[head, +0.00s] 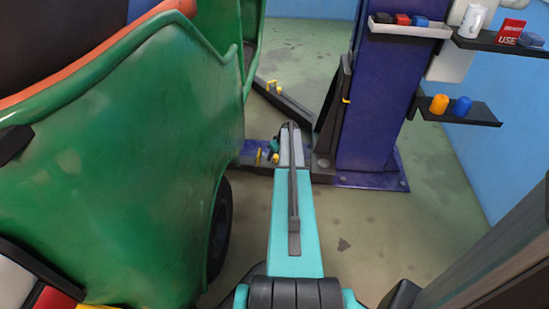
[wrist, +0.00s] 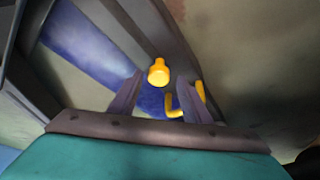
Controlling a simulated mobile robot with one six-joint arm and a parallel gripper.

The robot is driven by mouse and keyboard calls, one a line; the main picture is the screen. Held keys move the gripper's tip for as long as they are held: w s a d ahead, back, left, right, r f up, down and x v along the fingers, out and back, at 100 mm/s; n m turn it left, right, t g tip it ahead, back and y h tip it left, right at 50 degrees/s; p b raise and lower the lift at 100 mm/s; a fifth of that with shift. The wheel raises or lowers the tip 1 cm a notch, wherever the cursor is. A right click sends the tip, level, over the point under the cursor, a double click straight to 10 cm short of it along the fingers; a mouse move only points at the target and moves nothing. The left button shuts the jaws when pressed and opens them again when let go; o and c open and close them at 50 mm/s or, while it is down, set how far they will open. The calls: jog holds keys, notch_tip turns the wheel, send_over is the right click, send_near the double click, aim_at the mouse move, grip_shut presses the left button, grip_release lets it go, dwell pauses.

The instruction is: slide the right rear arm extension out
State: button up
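My gripper (wrist: 165,78) is open in the wrist view, with its two dark fingers apart. A yellow knob (wrist: 158,72) shows between the fingers, and a bent yellow handle (wrist: 171,106) shows by the right finger. I see nothing clamped, and contact cannot be told. A dark lift arm (wrist: 145,30) runs behind the knob. In the head view, yellow parts (head: 275,158) of the near lift arm show beside the end of my arm, which hides much of it.
The green rickshaw (head: 120,180) fills the left, close to my arm. The blue lift post (head: 370,110) stands ahead on the right. Shelves (head: 460,113) with small items are on the right. A dark beam (head: 490,255) is at lower right. Floor (head: 370,240) right of my arm is clear.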

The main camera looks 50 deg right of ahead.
jog(key=shift+s, duration=0.1)
jog(key=p+v, duration=0.4)
jog(key=v, duration=0.9)
jog(key=shift+r, duration=0.4)
jog(key=shift+s, duration=0.15)
